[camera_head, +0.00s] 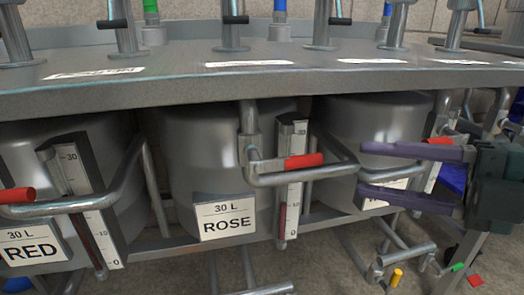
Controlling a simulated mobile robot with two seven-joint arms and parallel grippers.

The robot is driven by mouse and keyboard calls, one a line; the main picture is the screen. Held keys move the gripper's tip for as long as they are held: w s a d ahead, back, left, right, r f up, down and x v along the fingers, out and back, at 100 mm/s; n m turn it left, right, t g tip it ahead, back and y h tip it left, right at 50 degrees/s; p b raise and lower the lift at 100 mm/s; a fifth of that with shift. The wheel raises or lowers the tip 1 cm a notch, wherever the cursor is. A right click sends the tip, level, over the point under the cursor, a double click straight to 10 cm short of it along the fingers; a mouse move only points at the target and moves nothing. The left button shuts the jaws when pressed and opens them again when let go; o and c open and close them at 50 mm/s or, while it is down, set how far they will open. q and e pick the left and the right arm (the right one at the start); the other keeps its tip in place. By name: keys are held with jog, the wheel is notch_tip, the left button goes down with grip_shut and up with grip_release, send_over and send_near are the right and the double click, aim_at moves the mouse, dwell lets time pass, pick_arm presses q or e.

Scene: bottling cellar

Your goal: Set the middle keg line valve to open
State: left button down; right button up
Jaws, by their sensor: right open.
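The middle keg (190,155) carries a "30 L ROSE" label (225,217). Its line pipe (330,170) comes down under the counter and bends out to the right. The valve's red lever (303,160) points sideways to the right, lying roughly along the horizontal pipe. My right gripper (363,170) comes in from the right with its two purple fingers apart and empty. Its fingertips point left, to the right of the red lever and close to the pipe's right bend in the picture; I cannot tell whether they touch it. My left gripper is not in view.
A "30 L RED" keg (75,140) with its own red lever (17,195) is at left. A third keg (375,125) is at right, its label partly hidden by my gripper; another red lever (440,141) shows there. The counter (170,85) overhangs the kegs. A level gauge (290,190) stands beside the middle lever.

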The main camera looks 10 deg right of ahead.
aim_at(315, 162)
jog(key=b+x, duration=0.2)
jog(key=x, duration=0.7)
jog(key=shift+w+a, duration=0.2)
jog(key=shift+a, duration=0.05)
jog(key=c, duration=0.8)
grip_shut()
